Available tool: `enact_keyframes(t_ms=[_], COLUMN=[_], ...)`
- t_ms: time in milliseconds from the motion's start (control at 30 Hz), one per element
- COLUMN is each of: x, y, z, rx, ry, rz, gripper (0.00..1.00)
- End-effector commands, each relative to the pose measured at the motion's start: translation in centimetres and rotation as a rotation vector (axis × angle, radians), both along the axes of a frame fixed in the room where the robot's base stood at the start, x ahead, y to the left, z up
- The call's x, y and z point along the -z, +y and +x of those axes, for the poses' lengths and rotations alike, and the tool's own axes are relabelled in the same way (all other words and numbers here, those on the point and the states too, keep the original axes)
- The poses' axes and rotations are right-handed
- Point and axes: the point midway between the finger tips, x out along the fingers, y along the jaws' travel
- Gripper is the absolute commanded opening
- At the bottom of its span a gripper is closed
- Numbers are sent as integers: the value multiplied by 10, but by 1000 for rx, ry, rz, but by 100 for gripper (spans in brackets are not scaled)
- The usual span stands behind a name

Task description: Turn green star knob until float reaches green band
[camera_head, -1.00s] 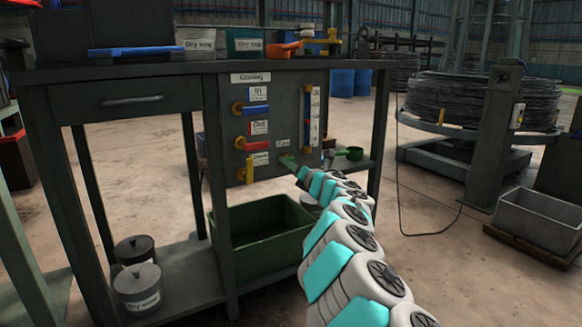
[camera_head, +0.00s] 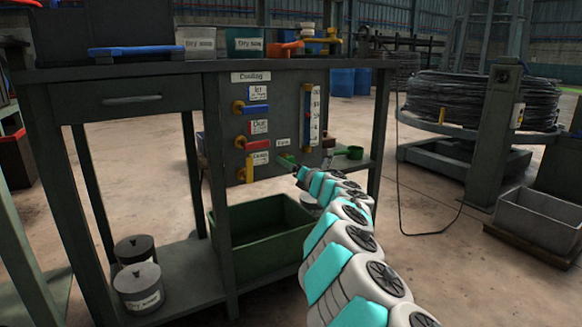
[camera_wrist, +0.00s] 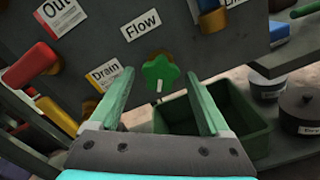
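The green star knob (camera_wrist: 162,73) sits on the dark panel below the "Flow" label in the wrist view, with a pale mark on its face. My gripper (camera_wrist: 160,78) is open, one finger on each side of the knob in the picture, with visible gaps. Whether the tips reach its depth is unclear. In the head view my gripper (camera_head: 285,161) is at the panel's lower right, where knob and fingertips blend together. The upright gauge (camera_head: 314,115) stands on the panel's right side, with a white scale and coloured strip; its float is too small to make out.
Blue (camera_head: 256,110), red (camera_head: 258,145) and yellow (camera_head: 258,160) handles line the panel's left side. A green bin (camera_head: 262,240) stands below on the shelf, with grey lidded pots (camera_head: 138,285) to its left. A grey drawer (camera_head: 130,98) is at upper left.

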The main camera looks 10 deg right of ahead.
Motion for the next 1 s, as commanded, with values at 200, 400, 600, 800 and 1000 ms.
enact_keyframes(t_ms=[200, 400, 600, 800, 1000], x=[-1, 0, -1, 0, -1], y=[0, -2, -8, -15, -21], z=[0, -5, -23, -45, -64], rx=[1, 1, 4, 3, 2], ry=[-1, 1, 0, 2, 0], rz=[0, 1, -2, 0, -1], gripper=[82, 82, 82, 82, 82])
